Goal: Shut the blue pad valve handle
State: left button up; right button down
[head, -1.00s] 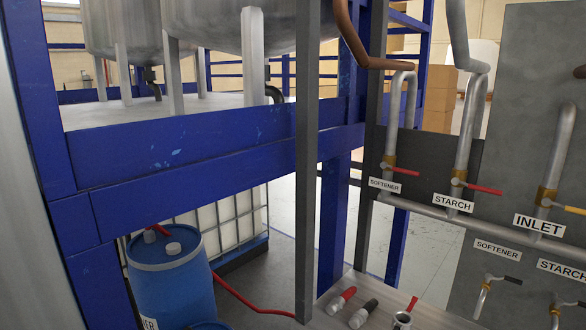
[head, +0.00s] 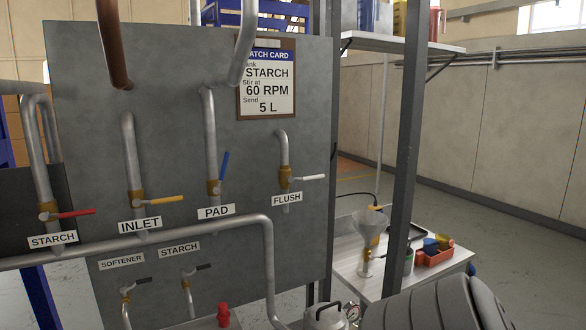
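The blue pad valve handle (head: 224,165) is on a brass valve (head: 214,187) in a vertical pipe on the grey panel, above the PAD label (head: 216,212). The handle points up and leans slightly right, close to the line of the pipe. Nothing touches it. Neither of my grippers is in view.
Beside it are the yellow INLET handle (head: 168,199), the white FLUSH handle (head: 314,177) and the red STARCH handle (head: 76,213), all roughly level. A batch card (head: 267,80) hangs above. A grey post (head: 409,140) and a bench (head: 430,272) with a funnel (head: 370,222) stand right.

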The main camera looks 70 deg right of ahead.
aim_at(217, 190)
jog(key=z, duration=1.65)
